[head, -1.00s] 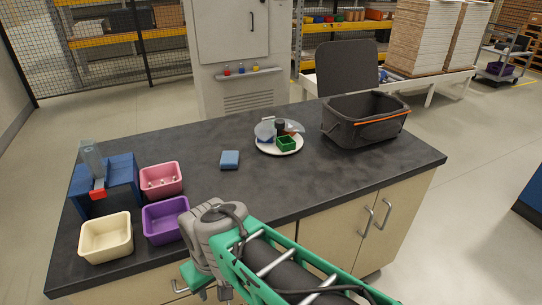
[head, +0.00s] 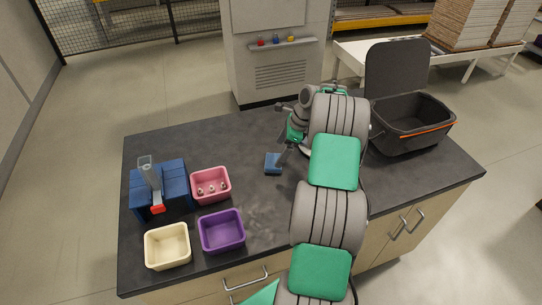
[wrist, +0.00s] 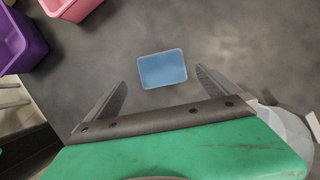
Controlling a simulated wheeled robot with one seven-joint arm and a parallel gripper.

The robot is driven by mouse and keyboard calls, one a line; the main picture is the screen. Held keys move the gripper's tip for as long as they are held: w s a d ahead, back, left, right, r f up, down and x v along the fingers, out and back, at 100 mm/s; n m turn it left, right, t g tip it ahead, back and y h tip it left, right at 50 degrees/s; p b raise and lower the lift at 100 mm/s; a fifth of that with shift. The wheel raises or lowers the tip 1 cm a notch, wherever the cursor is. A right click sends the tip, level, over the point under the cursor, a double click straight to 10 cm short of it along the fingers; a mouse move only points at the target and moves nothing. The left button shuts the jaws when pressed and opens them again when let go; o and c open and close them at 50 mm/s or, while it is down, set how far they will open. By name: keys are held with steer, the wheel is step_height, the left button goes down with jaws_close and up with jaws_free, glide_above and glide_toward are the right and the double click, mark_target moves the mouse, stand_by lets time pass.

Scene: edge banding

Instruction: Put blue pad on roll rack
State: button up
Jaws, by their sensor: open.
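The blue pad (head: 272,163) lies flat on the dark worktop, near the middle. It shows in the wrist view (wrist: 163,69) as a light blue rectangle, just beyond and between my fingertips. My gripper (wrist: 161,82) is open and empty, with one finger on each side of the pad's direction, apart from it. In the head view my gripper (head: 284,156) comes down close to the pad's right side and is partly hidden by my arm. A blue stand (head: 177,176) at the left of the worktop may be the roll rack; a grey tool with a red tip rests on it.
A pink bin (head: 211,185) with small items, a purple bin (head: 222,231) and a cream bin (head: 168,246) stand around the blue stand. A dark open-lidded case (head: 410,125) is at the right. My arm hides most of the white plate.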

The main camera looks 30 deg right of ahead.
mark_target(274, 161)
steer(key=p+x, duration=0.1)
steer(key=x, duration=0.5)
steer(key=shift+d+f, duration=0.1)
steer(key=shift+d, duration=0.05)
steer(key=c, duration=1.4)
